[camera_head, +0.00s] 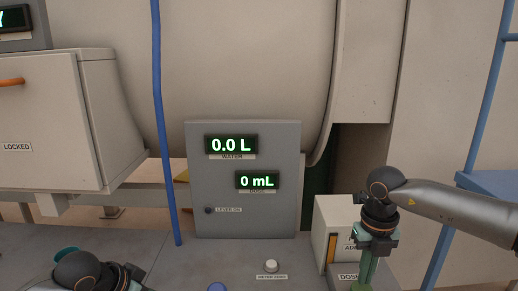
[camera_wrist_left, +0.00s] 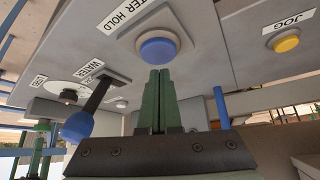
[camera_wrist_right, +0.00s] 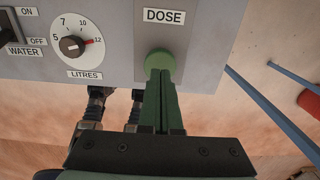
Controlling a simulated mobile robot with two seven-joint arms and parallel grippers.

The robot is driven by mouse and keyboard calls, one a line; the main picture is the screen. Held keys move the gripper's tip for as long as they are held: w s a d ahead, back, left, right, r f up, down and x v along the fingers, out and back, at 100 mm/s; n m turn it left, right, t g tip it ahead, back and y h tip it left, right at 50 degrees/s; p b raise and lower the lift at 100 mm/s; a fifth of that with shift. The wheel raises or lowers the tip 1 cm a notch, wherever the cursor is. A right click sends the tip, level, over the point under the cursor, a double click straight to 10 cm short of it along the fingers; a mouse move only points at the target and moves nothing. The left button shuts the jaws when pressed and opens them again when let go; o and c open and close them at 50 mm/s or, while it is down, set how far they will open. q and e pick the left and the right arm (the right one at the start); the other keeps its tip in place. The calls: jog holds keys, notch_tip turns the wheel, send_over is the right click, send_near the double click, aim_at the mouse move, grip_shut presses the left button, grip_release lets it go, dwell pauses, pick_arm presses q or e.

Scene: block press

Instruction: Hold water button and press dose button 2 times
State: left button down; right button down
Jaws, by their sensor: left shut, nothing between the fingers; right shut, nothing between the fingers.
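The green dose button (camera_wrist_right: 159,60) is under the DOSE label in the right wrist view. My right gripper (camera_wrist_right: 160,73) is shut and empty, its tips overlapping the button's near edge; contact is unclear. The water display (camera_head: 231,145) reads 0.0 L and the dose display (camera_head: 257,181) reads 0 mL.
A lever with a blue knob (camera_wrist_left: 77,126) stands left of my left fingers. A yellow JOG button (camera_wrist_left: 287,43) is at right. A litres dial (camera_wrist_right: 72,46) is left of the dose button. A white meter button (camera_head: 271,266) sits on the panel. A blue pole (camera_head: 162,120) rises at left.

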aim_at(362, 289)
pick_arm(q)
jog(key=shift+f, duration=1.25)
dwell(0.8)
jog(key=shift+s, duration=0.1)
pick_arm(e)
jog(key=shift+f, duration=1.65)
jog(key=shift+r, duration=1.5)
jog(key=shift+f, duration=1.6)
jog(key=shift+r, duration=1.55)
